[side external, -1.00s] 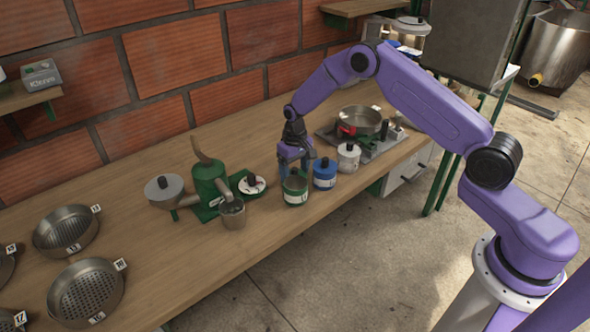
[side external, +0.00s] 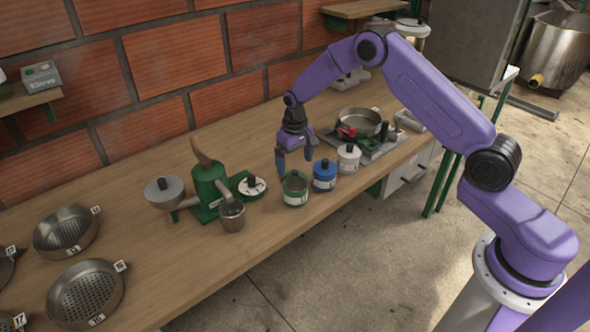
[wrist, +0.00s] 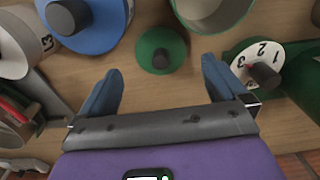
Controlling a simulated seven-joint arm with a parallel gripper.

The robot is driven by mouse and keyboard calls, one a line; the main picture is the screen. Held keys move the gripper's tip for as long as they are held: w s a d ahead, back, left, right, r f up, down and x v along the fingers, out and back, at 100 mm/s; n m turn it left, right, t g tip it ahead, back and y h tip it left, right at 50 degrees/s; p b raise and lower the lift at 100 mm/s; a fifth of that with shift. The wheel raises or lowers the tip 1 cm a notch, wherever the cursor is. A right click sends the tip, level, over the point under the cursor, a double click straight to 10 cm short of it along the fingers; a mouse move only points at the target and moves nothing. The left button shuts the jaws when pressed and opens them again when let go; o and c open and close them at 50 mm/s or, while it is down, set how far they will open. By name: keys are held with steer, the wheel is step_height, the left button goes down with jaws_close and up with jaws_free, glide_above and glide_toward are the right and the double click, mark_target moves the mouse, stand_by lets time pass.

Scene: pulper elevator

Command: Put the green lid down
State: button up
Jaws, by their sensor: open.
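The green lid (wrist: 163,52) with its black knob lies on the wooden table in the wrist view, between the blue-lidded canister and the dial. It is apart from both my fingers. The open-topped green canister (side external: 295,190) stands beside it, and its rim shows at the top of the wrist view (wrist: 212,14). In the side view the canister largely hides the lid. My gripper (side external: 294,158) is open and empty above the lid; its blue fingers (wrist: 162,82) are spread wide in the wrist view.
A blue canister (side external: 325,176) and a white canister (side external: 348,159) stand close to the right. The green pulper (side external: 207,188), its dial (side external: 252,186) and a metal cup (side external: 232,216) stand to the left. Several metal sieves lie far left. The table between (side external: 145,237) is clear.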

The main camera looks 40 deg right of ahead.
mark_target(295, 171)
step_height(295, 171, up, 8)
steer(key=s+a+r+n, duration=0.3)
steer(key=s+a+r, duration=0.25)
steer(key=s, duration=0.25)
steer(key=s+a+r+n, duration=0.1)
steer(key=s+r+n, duration=0.2)
steer(key=s, duration=0.8)
steer(key=s+a+r+n, duration=0.2)
steer(key=s+r+n, duration=0.1)
steer(key=s, duration=0.9)
steer(key=shift+s+r, duration=0.15)
steer(key=s+d+n, duration=0.1)
steer(key=s, duration=0.2)
steer(key=s+d+n, duration=0.1)
steer(key=s+d, duration=0.1)
steer(key=s, duration=0.2)
steer(key=s+d+n, duration=0.1)
steer(key=s, duration=0.3)
steer(key=shift+d, duration=0.4)
steer(key=shift+c, duration=0.7)
steer(key=shift+s+d+f+n, duration=0.15)
steer(key=shift+s+f+n, duration=0.05)
steer(key=shift+f+n, duration=0.1)
steer(key=shift+c, duration=0.9)
steer(key=shift+r, duration=0.1)
